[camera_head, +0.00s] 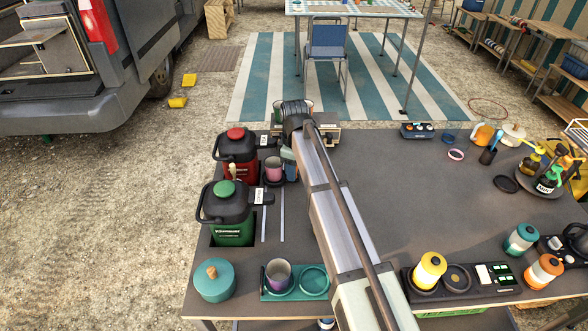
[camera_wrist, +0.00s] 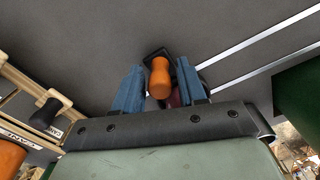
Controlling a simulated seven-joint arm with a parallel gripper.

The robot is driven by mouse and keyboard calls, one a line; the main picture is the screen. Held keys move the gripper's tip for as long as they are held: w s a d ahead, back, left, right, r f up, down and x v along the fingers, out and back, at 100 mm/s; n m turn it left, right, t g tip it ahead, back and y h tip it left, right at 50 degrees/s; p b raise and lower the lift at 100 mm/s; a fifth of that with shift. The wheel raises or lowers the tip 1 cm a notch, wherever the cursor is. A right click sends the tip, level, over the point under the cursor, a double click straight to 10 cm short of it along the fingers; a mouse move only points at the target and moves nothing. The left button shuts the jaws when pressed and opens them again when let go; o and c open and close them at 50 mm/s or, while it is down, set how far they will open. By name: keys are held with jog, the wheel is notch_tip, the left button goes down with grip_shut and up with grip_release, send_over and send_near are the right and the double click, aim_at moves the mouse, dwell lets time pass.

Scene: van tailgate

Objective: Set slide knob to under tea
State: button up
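An orange knob-like piece (camera_wrist: 160,77) on a small black base stands between the two blue fingers of my gripper (camera_wrist: 160,92) in the wrist view. The fingers are apart on either side of it, with narrow gaps showing. I cannot tell whether this is the slide knob. In the head view my gripper (camera_head: 290,172) is low over the table, beside a pinkish mug (camera_head: 274,172), and my arm hides much of that area. A black knob (camera_wrist: 46,113) sits on a light wooden frame at the left of the wrist view. No tea label is readable.
A red-lidded jug (camera_head: 236,155) and a green-lidded jug (camera_head: 230,215) stand on the table's left. Two pale lines (camera_head: 283,215) run beside them. A teal pot (camera_head: 214,281) is in front. The table's middle right (camera_head: 410,200) is clear.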

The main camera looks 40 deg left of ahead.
jog(key=shift+o, duration=0.8)
notch_tip(320, 180, up, 14)
jog(key=shift+f, duration=0.1)
